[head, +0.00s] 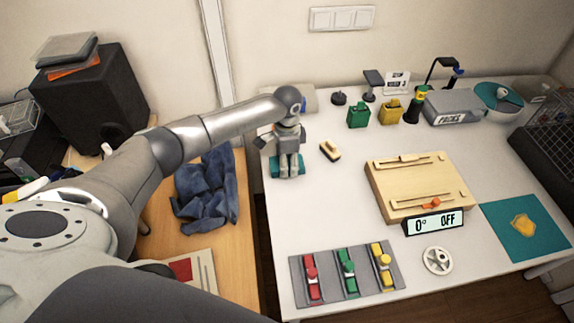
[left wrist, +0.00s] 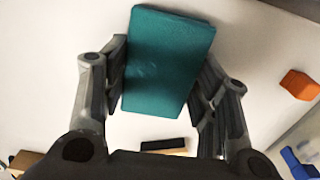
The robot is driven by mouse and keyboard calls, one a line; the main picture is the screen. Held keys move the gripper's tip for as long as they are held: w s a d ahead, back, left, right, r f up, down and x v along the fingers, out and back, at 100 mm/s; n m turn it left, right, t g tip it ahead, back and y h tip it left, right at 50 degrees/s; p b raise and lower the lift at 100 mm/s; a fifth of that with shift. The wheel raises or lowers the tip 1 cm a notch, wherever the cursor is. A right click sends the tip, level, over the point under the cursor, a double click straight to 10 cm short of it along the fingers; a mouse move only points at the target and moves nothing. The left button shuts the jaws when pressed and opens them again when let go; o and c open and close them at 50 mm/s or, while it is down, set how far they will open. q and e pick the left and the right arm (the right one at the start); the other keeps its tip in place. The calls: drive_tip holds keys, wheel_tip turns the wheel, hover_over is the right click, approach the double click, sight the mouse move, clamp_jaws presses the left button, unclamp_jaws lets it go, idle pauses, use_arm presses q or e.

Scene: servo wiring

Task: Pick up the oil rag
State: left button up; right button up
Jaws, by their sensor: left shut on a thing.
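A teal, flat, block-like folded cloth (left wrist: 168,62), which I take to be the oil rag, sits between the fingers of my left gripper (left wrist: 165,88). The fingers press on its two long sides. In the head view the same teal rag (head: 273,168) shows at the left part of the white table, partly hidden behind my left gripper (head: 288,170). The gripper is shut on it and points down. I cannot tell whether the rag touches the table or is just above it. My right gripper is not in view.
A small brush-like block (head: 330,151) lies just right of the gripper. Green (head: 358,115) and yellow (head: 390,111) containers stand behind. A wooden board (head: 415,182) and a grey tray (head: 324,282) are further right and in front. A crumpled blue cloth (head: 207,190) lies on the wooden table.

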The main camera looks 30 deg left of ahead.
use_arm(q)
drive_tip(key=shift+r, duration=0.1)
drive_tip(key=shift+r, duration=0.55)
drive_tip(key=s+d+r+b, duration=0.1)
drive_tip(key=s+d+r, duration=0.1)
drive_tip(key=d+r, duration=0.4)
drive_tip(key=s+d+r+b, duration=0.1)
drive_tip(key=s+d+r, duration=0.2)
drive_tip(key=d+r, duration=0.2)
drive_tip(key=shift+s+d+r, duration=0.25)
drive_tip(key=shift+d+r, duration=0.15)
drive_tip(key=shift+d, duration=0.6)
